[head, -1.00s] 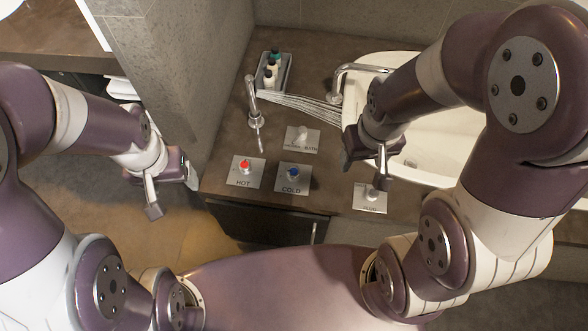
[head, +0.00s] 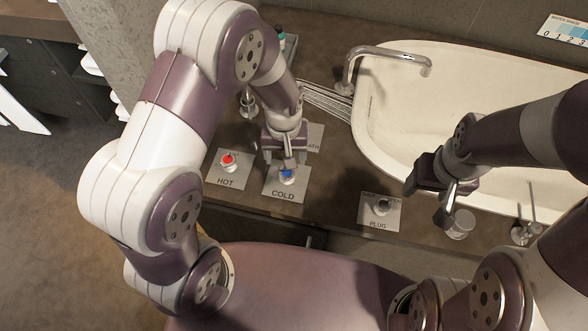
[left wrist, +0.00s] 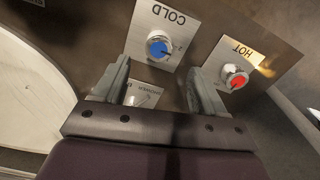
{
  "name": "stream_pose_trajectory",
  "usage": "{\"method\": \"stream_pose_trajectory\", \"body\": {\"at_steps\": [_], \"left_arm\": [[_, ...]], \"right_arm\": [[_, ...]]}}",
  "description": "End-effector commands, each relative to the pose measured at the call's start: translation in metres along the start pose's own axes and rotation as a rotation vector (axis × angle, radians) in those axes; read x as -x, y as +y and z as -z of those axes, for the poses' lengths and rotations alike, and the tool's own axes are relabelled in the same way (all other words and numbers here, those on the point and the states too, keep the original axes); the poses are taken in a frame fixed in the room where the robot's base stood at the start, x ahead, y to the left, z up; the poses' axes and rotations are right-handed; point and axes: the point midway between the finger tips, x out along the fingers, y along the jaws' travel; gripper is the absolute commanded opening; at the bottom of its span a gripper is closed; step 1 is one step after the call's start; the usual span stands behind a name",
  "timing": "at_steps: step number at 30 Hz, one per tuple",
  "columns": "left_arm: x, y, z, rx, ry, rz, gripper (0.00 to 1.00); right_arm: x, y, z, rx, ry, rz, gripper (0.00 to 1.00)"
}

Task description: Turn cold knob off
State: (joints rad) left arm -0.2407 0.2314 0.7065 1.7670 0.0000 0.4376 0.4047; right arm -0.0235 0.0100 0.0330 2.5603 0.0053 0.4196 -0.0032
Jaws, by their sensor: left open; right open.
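The cold knob (head: 287,175) is blue-topped on a metal plate marked COLD (head: 284,194), on the dark counter. It also shows in the left wrist view (left wrist: 157,46), just beyond and between the fingertips. My left gripper (head: 287,160) is above and close behind the knob in the head view. Its fingers (left wrist: 158,75) are open, with nothing between them; I cannot tell if they touch the knob. My right gripper (head: 440,205) is open and empty over the counter, right of the plug knob (head: 381,206). The right fingertips are partly hidden.
The red hot knob (head: 228,160) is close on the left of the cold knob. A white basin (head: 480,85) with a faucet (head: 385,52) lies at the right. The shower/bath plate (head: 315,137) is partly hidden behind my left gripper. A bottle tray stands behind my left arm.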

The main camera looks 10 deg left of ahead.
Motion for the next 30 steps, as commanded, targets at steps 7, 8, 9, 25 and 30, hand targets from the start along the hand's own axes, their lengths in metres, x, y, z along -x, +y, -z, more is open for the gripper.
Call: {"method": "stream_pose_trajectory", "body": {"at_steps": [7,8,9,25,30], "left_arm": [[-0.063,0.000,-0.001,-0.001,-0.001,0.001,0.71],[-0.068,0.000,0.000,-0.001,-0.001,0.001,0.71],[-0.073,0.000,0.000,-0.002,-0.001,0.000,0.71],[-0.084,0.000,0.000,-0.002,0.001,0.000,0.29],[-0.083,0.000,0.000,-0.003,0.001,0.000,0.15]], "right_arm": [[-0.019,0.000,-0.002,0.000,-0.001,0.000,0.64],[-0.020,0.000,-0.002,0.000,-0.001,0.000,0.64],[-0.021,0.000,-0.003,0.000,0.000,0.000,0.64],[-0.022,0.000,-0.003,0.000,0.000,0.000,0.64],[-0.022,0.000,-0.003,0.000,-0.001,0.000,0.64]]}}
